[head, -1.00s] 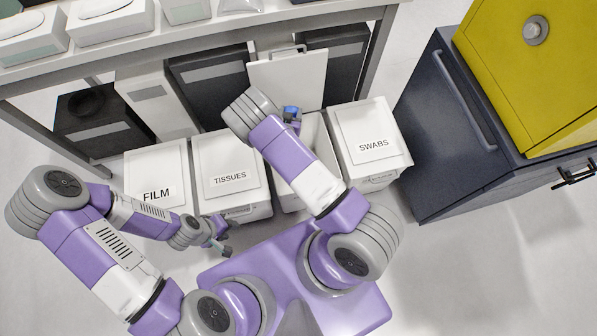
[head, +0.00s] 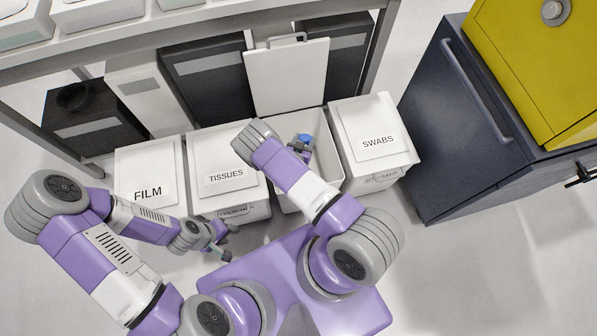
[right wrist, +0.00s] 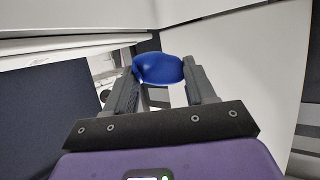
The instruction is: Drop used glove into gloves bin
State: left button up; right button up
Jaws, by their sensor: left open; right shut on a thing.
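The blue used glove (head: 305,138) is between the fingertips of my right gripper (head: 301,147). In the right wrist view the glove (right wrist: 160,69) is a bunched blue lump gripped by the dark fingers (right wrist: 163,85). In the head view, glove and gripper are over or within the mouth of an open white bin (head: 328,160), between the TISSUES and SWABS bins. I cannot tell their exact height. The open bin's lid (head: 286,78) stands upright behind it. My arm covers the bin's front, so no label shows. My left gripper (head: 222,243) is open and empty, in front of the TISSUES bin.
Closed bins marked FILM (head: 148,170), TISSUES (head: 226,160) and SWABS (head: 372,130) flank the open bin. Dark and pale containers stand behind, under a shelf table (head: 200,22). A dark blue cabinet (head: 450,130) with a yellow unit (head: 530,60) is at the right.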

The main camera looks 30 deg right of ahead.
jog(key=shift+f, duration=0.5)
jog(key=o, duration=1.1)
jog(key=p+v, duration=0.2)
jog(key=v, duration=0.5)
jog(key=shift+s+a, duration=0.2)
jog(key=shift+r, duration=0.15)
